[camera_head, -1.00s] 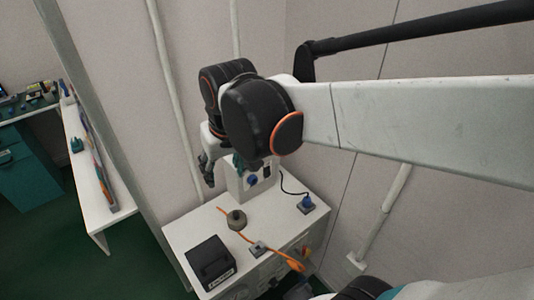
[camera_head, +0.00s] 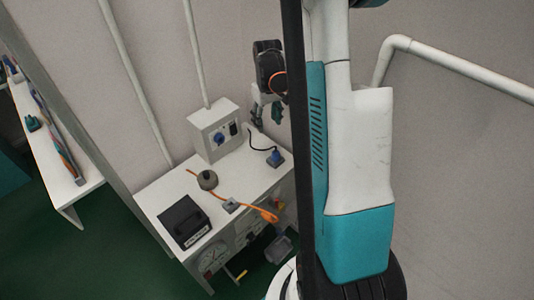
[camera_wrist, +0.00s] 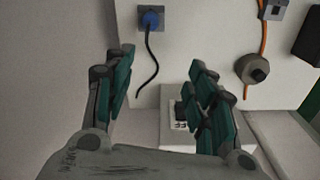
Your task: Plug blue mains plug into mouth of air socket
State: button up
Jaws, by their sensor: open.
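The blue mains plug (camera_head: 275,157) sits on a small grey square holder at the right end of the white bench, with a black cable running from it. It also shows at the top of the wrist view (camera_wrist: 151,19). A blue round socket (camera_head: 219,139), apparently the air socket, is on the front of a pale grey box at the bench's back. Its mouth is hard to make out and does not show in the wrist view. My gripper (camera_head: 265,115) is open and empty above the bench, right of the box. Its teal-padded fingers (camera_wrist: 160,85) stand apart in the wrist view, short of the plug.
The box (camera_head: 205,129) has a black switch (camera_head: 233,128). An orange cable (camera_head: 220,197), a round grey knob-like thing (camera_head: 207,180) and a black device (camera_head: 184,221) lie on the bench's left and front. Wall pipes rise behind.

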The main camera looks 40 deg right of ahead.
send_over(276, 153)
jog(key=w, duration=0.1)
notch_tip(276, 153, down, 4)
notch_tip(276, 153, down, 8)
jog(key=b, duration=0.3)
jog(key=shift+w+d, duration=0.1)
jog(key=shift+d, duration=0.05)
jog(key=f+b, duration=0.1)
jog(key=f, duration=0.1)
jog(key=s+f+b, duration=0.1)
jog(key=f, duration=0.1)
jog(key=shift+f, duration=0.35)
jog(key=shift+f+b, duration=0.4)
jog(key=shift+f, duration=0.1)
jog(key=shift+r, duration=0.1)
jog(key=c, duration=1.2)
